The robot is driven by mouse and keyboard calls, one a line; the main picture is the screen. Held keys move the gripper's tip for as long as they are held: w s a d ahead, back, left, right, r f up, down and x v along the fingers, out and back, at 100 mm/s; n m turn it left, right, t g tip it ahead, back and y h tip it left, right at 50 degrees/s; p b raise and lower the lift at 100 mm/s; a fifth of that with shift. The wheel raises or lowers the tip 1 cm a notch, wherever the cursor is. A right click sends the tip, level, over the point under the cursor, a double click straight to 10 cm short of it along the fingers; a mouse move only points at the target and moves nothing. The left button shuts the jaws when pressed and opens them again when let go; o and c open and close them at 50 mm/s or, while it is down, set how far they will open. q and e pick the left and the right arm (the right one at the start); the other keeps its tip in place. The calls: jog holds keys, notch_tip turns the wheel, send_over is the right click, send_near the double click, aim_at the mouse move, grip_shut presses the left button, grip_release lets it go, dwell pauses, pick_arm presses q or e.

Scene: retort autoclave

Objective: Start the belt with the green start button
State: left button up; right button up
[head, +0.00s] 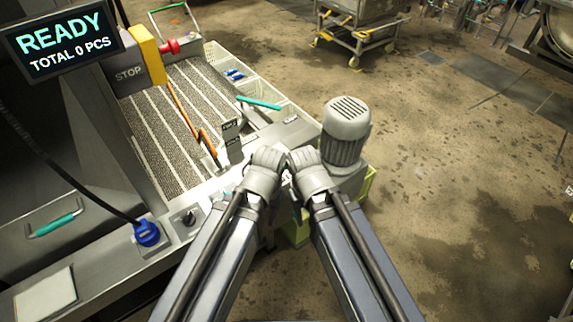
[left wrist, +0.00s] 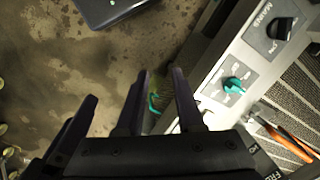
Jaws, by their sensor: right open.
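A teal-green control (left wrist: 234,86) sits on a light plate of the panel in the left wrist view. Its label is too small to read, so I cannot tell whether it is the start button. My left gripper (left wrist: 158,98) has its fingers apart with nothing between them, left of this control and not touching it. In the head view my left gripper (head: 265,165) is over the panel's near right end, its fingertips hidden. My right gripper (head: 308,170) is close beside it, open, its fingertips also hidden. The striped belt (head: 165,130) lies beyond, to the left.
A display (head: 66,42) reads READY, TOTAL 0 PCS. A grey motor (head: 346,125) stands just right of my grippers. A black MAINS knob (left wrist: 281,28) is on the panel.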

pick_arm(q)
grip_shut()
dwell(1.4)
